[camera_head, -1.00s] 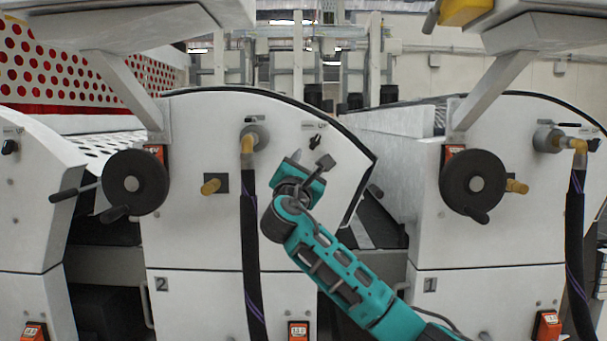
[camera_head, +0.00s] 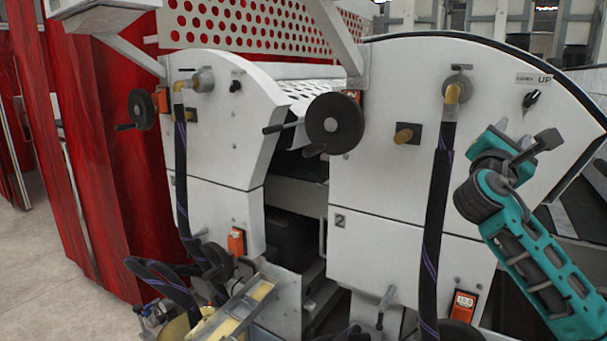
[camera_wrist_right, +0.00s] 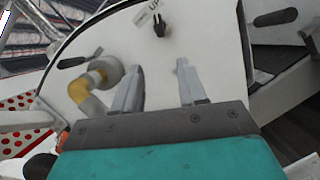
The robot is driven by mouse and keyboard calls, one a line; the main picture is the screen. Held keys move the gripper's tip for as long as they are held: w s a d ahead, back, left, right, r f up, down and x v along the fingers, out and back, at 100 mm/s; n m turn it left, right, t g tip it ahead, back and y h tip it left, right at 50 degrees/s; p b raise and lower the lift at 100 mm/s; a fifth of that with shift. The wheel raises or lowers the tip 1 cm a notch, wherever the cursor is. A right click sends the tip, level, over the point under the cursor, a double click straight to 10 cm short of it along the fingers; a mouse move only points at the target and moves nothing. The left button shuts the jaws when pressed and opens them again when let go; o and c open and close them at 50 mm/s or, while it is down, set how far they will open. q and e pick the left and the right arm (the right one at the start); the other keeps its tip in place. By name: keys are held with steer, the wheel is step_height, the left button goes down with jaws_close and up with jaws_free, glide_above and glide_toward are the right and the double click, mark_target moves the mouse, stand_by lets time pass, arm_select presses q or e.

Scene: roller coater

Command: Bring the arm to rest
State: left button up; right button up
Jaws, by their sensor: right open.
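My right arm, teal with grey joints, comes in from the lower right of the head view. Its gripper (camera_head: 538,146) is raised in front of the white panel of machine unit 2 (camera_head: 375,195). In the right wrist view the two grey fingers (camera_wrist_right: 158,88) stand apart with nothing between them. The white panel with a black switch (camera_wrist_right: 159,25) and a yellow hose elbow (camera_wrist_right: 92,82) lies beyond the fingers. I cannot tell the exact gap to the panel. My left gripper is not in view.
Black handwheels (camera_head: 335,123) stick out from the units. A dark hose (camera_head: 433,225) hangs down the front of unit 2. Red curtains (camera_head: 110,140) stand at the left. Rollers and tubing (camera_head: 205,285) crowd the lower middle. Bare floor (camera_head: 50,270) shows at the lower left.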

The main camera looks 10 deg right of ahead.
steer(key=s+a+f+m+y, duration=0.1)
steer(key=a+f+y, duration=0.35)
steer(key=f, duration=0.75)
steer(key=s+a+f+m+y, duration=0.1)
steer(key=a+f+y, duration=0.4)
steer(key=f, duration=0.6)
steer(key=s+a+f+m+y, duration=0.15)
steer(key=a+f+y, duration=0.35)
steer(key=f, duration=0.7)
steer(key=s+a+f+m+g+y, duration=0.1)
steer(key=s+a+f+m, duration=0.3)
steer(key=s, duration=0.3)
steer(key=s+a+f+m+g+y, duration=0.1)
steer(key=s+a+f+m, duration=0.3)
steer(key=s+f, duration=0.2)
steer(key=s+a+f+m+g+y, duration=0.1)
steer(key=s+a+f+m+y, duration=0.1)
steer(key=s+f+m, duration=0.3)
steer(key=s+a, duration=0.1)
steer(key=s, duration=0.3)
steer(key=shift+s+a+f+p, duration=0.3)
steer(key=shift+s+a+f, duration=0.05)
steer(key=shift+a, duration=0.05)
steer(key=shift+d, duration=0.1)
